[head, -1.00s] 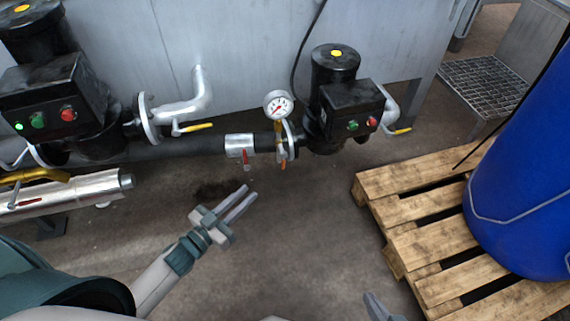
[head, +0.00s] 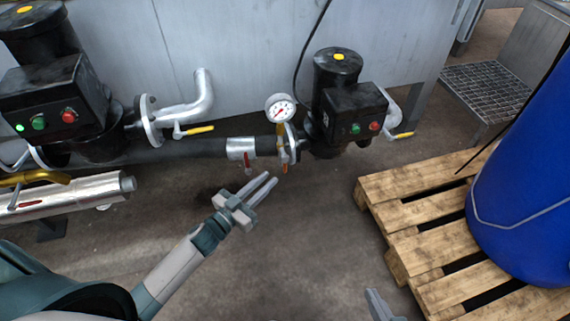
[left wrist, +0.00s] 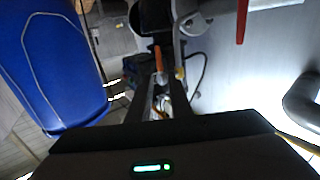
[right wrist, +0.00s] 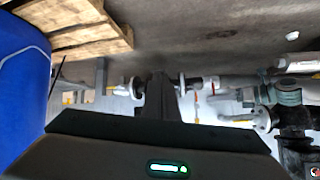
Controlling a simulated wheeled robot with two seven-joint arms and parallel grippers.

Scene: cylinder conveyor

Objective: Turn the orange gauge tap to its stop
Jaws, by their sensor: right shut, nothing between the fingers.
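The orange gauge tap (head: 285,166) hangs at the pipe below the round white gauge (head: 280,108), left of the right-hand black pump. Its orange handle also shows in the left wrist view (left wrist: 158,60), ahead of the finger gap. My left gripper (head: 271,179) is open and empty. Its fingertips point toward the tap from just below and left in the head view, apart from it as far as I can tell. My right gripper (head: 372,294) is shut and empty, partly in view at the bottom edge; its fingers show in the right wrist view (right wrist: 166,82).
A red-handled valve (head: 248,163) sits on the same pipe just left of the tap. Black pumps (head: 352,112) stand behind along the grey tank wall. A wooden pallet (head: 400,200) with a blue drum (head: 530,200) fills the right. The floor between is clear.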

